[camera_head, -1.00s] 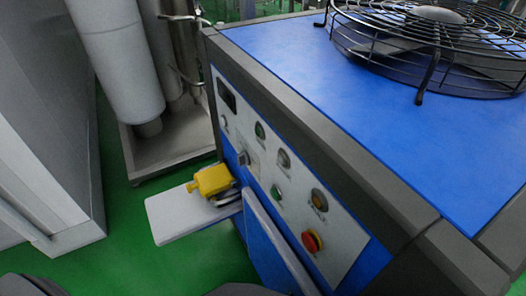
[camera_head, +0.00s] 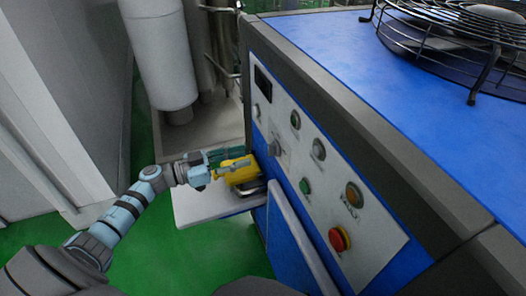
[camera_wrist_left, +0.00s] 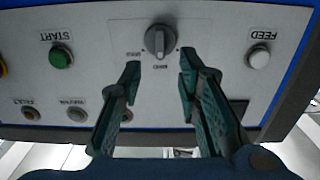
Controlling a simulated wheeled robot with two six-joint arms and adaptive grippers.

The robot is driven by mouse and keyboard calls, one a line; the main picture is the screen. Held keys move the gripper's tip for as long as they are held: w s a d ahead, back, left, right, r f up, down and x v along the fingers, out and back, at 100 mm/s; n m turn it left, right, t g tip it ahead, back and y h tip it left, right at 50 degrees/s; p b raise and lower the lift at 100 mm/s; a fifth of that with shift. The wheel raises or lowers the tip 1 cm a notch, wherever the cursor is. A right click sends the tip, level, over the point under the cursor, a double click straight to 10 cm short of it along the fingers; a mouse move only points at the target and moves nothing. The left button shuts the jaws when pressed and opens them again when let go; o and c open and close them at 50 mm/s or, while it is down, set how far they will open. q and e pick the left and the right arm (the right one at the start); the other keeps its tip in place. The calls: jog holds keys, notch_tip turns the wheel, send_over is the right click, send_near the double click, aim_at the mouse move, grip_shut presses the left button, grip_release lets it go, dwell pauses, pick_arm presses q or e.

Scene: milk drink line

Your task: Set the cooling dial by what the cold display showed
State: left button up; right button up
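The cooling dial, a grey knob (camera_head: 275,148), is on the white control panel (camera_head: 322,188) of the blue machine. In the left wrist view the knob (camera_wrist_left: 159,41) shows upside down, with small printed labels around it. The dark display (camera_head: 263,79) is at the panel's upper left; no reading can be made out. My left gripper (camera_head: 243,160) is in front of the panel near the dial. In the wrist view its two green fingers (camera_wrist_left: 161,65) are apart and empty, with the knob just beyond the gap between their tips. My right gripper is not in view.
A green START button (camera_wrist_left: 61,57) and a white FEED button (camera_wrist_left: 258,57) flank the dial. A red button (camera_head: 339,239) is lower on the panel. A fan guard (camera_head: 455,45) stands on top.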

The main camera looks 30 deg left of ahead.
aim_at(273, 149)
pick_arm(q)
jog(key=x, duration=0.7)
jog(key=shift+w+d, duration=0.2)
jog(key=shift+w, duration=0.05)
grip_shut()
